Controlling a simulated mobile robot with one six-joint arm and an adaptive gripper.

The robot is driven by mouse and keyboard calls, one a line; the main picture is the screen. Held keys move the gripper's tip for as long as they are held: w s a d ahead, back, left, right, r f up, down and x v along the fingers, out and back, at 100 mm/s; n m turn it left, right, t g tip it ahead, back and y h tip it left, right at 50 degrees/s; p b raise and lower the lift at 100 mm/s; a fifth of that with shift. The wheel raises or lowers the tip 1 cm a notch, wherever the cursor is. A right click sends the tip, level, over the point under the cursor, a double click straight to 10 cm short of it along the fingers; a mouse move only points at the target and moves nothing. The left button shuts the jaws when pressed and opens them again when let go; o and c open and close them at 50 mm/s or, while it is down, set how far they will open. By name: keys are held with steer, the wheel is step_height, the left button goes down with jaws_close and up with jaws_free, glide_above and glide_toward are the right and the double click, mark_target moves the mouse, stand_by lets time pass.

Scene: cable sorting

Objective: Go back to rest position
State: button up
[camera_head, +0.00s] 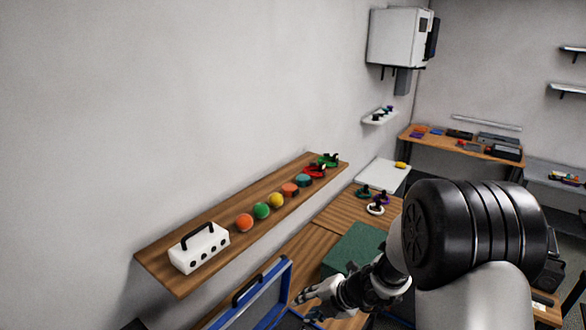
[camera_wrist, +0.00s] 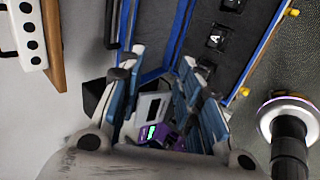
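My gripper (camera_head: 318,293) is at the bottom middle of the head view, beside an open blue-edged case (camera_head: 262,298). In the wrist view my gripper (camera_wrist: 158,72) has its two blue-grey fingers spread apart with nothing held between them. Beyond the gap lie a pale grey device (camera_wrist: 152,106) and a purple device (camera_wrist: 163,135) with a small green display, partly hidden by the gripper. The case also shows in the wrist view (camera_wrist: 238,62), with dark lining and black blocks, one marked "A".
A wooden wall shelf (camera_head: 165,268) holds a white box with a black handle (camera_head: 200,248), coloured balls and several spools. A green block (camera_head: 352,248) lies on the wooden bench (camera_head: 335,212) near my arm.

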steer(key=s+r+n+g+h+b, duration=0.1)
steer(key=s+n+b, duration=1.55)
steer(key=n, duration=0.85)
steer(key=s+d+f+n+h+b, duration=0.2)
steer(key=s+d+f+n+b, duration=0.2)
steer(key=n, duration=0.5)
steer(key=s+d+f+n+h+b, duration=0.3)
steer(key=s+d+n+b, duration=0.3)
steer(key=s+n, duration=0.3)
steer(key=shift+f+t+b, duration=0.35)
steer(key=shift+t+b, duration=0.05)
steer(key=shift+b, duration=0.45)
